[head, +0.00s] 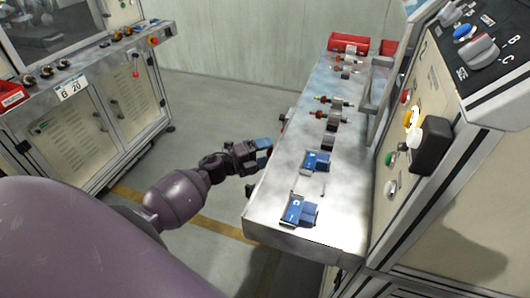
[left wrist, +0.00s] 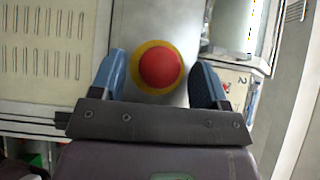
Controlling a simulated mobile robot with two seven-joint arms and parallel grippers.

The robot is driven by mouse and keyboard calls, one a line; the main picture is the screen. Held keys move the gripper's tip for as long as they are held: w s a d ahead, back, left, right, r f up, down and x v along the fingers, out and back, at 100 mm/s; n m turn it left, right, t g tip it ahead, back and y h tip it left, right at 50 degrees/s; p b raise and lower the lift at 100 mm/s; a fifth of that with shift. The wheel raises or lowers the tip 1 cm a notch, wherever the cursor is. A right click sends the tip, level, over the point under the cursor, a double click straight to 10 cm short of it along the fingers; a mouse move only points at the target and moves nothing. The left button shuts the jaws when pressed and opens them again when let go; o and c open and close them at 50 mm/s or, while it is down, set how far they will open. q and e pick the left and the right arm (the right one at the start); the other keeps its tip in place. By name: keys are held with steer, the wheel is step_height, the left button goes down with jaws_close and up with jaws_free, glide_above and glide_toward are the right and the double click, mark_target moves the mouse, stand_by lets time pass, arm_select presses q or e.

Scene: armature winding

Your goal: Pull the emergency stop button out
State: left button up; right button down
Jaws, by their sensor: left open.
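The emergency stop button (left wrist: 160,68) is a round red cap on a yellow ring (left wrist: 137,82), seen face-on in the left wrist view. It is set in a grey metal surface. My left gripper (left wrist: 158,64) is open, with one blue finger on each side of the button. A gap shows between each finger and the yellow ring. I cannot tell how far the fingertips are from the surface. In the head view my left gripper (head: 264,151) is beside the left edge of the metal bench, and the button cannot be made out there. My right gripper is in neither view.
The metal bench (head: 285,180) carries blue fixtures (head: 300,210), several small wound parts (head: 333,102) and a red bin (head: 348,42). A control panel (head: 415,85) with knobs and buttons stands on its right. Another machine (head: 95,110) is at left. Open floor lies between.

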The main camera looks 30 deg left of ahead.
arm_select(q)
jaws_close()
steer(key=shift+s+a, duration=0.15)
steer(key=shift+a, duration=0.4)
steer(key=shift+c, duration=1.8)
jaws_free()
steer(key=o, duration=0.4)
steer(key=shift+a, duration=0.15)
steer(key=shift+c, duration=0.2)
